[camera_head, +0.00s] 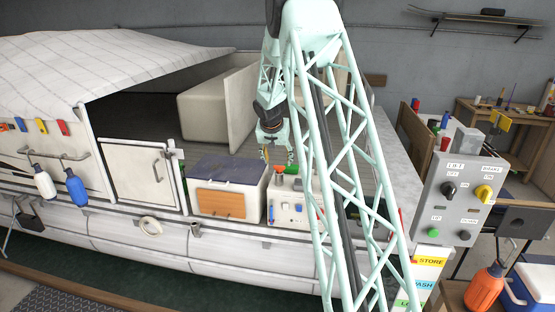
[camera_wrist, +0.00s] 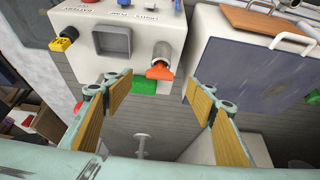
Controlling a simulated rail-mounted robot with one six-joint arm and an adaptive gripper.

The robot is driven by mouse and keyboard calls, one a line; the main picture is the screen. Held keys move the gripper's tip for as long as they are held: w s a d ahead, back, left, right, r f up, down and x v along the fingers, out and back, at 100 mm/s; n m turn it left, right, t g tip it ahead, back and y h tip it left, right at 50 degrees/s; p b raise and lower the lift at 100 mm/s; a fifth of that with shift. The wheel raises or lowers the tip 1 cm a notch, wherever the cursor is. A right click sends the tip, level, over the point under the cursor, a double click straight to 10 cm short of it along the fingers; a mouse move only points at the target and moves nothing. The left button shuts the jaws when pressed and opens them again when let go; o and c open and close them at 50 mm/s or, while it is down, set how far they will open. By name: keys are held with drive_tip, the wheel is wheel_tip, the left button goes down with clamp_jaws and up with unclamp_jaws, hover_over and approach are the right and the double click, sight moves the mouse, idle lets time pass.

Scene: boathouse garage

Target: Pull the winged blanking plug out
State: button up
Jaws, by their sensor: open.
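The orange winged plug (camera_wrist: 160,71) sits in a grey round collar on the side of a white console (camera_wrist: 85,65), seen in the wrist view. My gripper (camera_wrist: 157,88) is open, with its tan-padded fingers apart on either side of the plug in the picture. The fingers show no contact with the plug, and the gap in depth is hard to judge. In the head view the white console (camera_head: 286,206) stands on the boat's edge, with my gripper (camera_head: 266,152) above and behind it. The plug is small in that view.
A green part (camera_wrist: 143,87) is close beside the plug, and a yellow connector (camera_wrist: 64,41) is on the console's left. A cooler box (camera_wrist: 245,68) with a dark lid stands close on the right. A grey control panel (camera_head: 458,200) is at the right in the head view.

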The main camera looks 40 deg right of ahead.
sight(279, 167)
drive_tip(key=shift+x, duration=2)
drive_tip(key=shift+b+x, duration=1.25)
drive_tip(key=shift+x, duration=0.7)
drive_tip(key=c, duration=1.1)
drive_tip(key=shift+r+p, duration=1.5)
drive_tip(key=shift+r, duration=2.7)
drive_tip(key=shift+s, duration=0.1)
